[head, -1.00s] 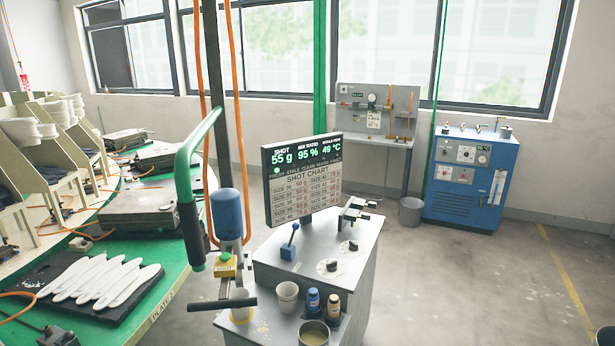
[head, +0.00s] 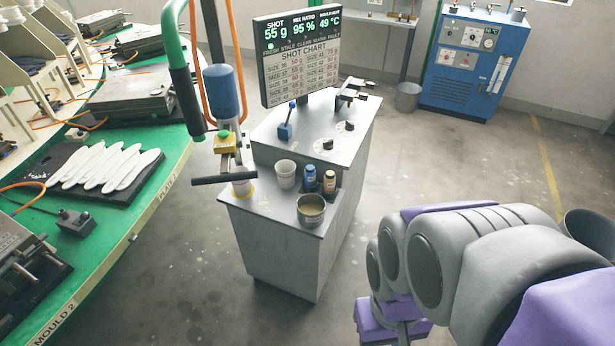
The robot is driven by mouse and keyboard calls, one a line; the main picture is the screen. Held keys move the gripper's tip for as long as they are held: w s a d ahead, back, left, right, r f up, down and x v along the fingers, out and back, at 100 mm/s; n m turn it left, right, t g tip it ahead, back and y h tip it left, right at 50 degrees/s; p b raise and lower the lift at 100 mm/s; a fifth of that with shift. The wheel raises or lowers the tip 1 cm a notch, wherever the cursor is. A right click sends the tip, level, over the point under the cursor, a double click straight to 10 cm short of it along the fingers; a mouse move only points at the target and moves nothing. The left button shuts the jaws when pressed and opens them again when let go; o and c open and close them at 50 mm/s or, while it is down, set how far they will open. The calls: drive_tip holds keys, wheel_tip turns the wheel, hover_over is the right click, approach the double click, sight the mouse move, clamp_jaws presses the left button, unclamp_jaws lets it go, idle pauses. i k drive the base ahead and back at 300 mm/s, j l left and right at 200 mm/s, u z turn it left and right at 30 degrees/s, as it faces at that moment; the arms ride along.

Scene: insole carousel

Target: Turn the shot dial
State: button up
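A grey console (head: 290,250) stands in the middle of the head view. Its top carries two black dials on pale round scales, a nearer dial (head: 327,143) and a farther dial (head: 350,126). Their labels are too small to read, so I cannot tell which is the shot dial. The display (head: 298,28) above reads SHOT 55 g, mix ratio 95 % and 49 °C, over a printed shot chart (head: 303,78). My grey and purple arm fills the lower right, apart from the console.
A blue lever (head: 286,128) and a small clamp (head: 350,94) flank the dials. A white cup (head: 286,174), two small bottles (head: 310,178) and a metal pot (head: 311,210) stand on the front ledge. The green carousel (head: 165,190) is at left.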

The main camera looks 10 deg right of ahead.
sight(328, 145)
drive_tip(key=i+j, duration=0.15)
drive_tip(key=i, duration=0.5)
drive_tip(key=i+j+u, duration=0.15)
drive_tip(key=i, duration=0.5)
